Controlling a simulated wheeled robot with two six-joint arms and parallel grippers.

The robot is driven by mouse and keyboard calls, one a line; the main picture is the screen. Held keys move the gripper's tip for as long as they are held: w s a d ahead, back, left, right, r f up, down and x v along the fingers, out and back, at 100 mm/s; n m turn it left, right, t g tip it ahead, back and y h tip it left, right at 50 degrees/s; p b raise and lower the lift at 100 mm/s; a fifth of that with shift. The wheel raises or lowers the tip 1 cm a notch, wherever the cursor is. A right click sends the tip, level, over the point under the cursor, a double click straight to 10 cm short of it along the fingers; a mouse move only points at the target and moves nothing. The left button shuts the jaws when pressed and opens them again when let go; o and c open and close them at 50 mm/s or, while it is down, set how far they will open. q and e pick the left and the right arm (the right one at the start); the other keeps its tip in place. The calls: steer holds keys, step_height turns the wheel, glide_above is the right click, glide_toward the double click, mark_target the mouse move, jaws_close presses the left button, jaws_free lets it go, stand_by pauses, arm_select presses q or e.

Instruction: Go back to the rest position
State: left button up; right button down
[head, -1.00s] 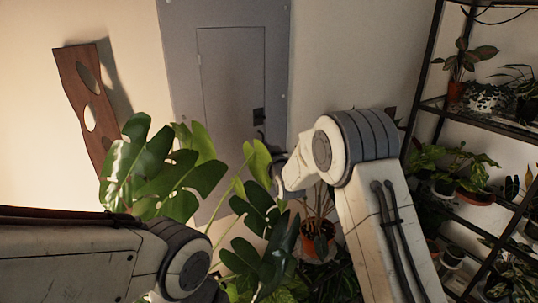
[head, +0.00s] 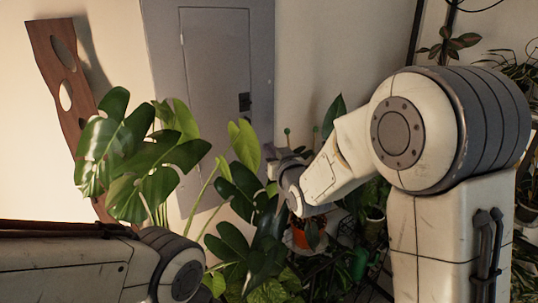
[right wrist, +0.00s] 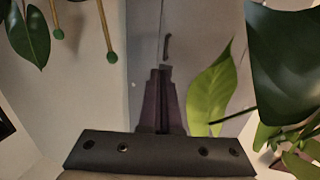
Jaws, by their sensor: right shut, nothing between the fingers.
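My right gripper (head: 283,160) is in front of the lower right of the grey wall panel, behind or beside the big plant's leaves. In the right wrist view its two dark fingers (right wrist: 160,100) are together with nothing between them. They point toward the panel (right wrist: 145,30) and appear apart from it. My right arm fills the right side of the head view. My left arm comes in at the lower left, but its gripper is out of view.
A large split-leaf plant (head: 150,165) stands left of the right gripper; a leaf (right wrist: 210,88) is close beside its fingers. Green-tipped stakes (right wrist: 57,33) are at upper left there. An orange pot (head: 306,234) stands below the forearm. A plant shelf is behind the right arm.

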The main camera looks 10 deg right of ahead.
steer(key=s+a+f+n+g, duration=0.1)
steer(key=s+a+f+g, duration=0.35)
steer(key=s, duration=0.55)
steer(key=s+a+f+n+g, duration=0.2)
steer(key=s+a+f+g, duration=0.3)
steer(key=s, duration=0.4)
steer(key=s+d+f+g, duration=0.1)
steer(key=s+g, duration=0.1)
steer(key=s, duration=0.5)
steer(key=s+d+f+n+g+h, duration=0.1)
steer(key=s+d+f+g, duration=0.1)
steer(key=s, duration=0.5)
steer(key=s+d+f+n+g+h, duration=0.1)
steer(key=s+f+g, duration=0.1)
steer(key=s+g, duration=0.2)
steer(key=s, duration=0.3)
steer(key=shift+s+d, duration=0.25)
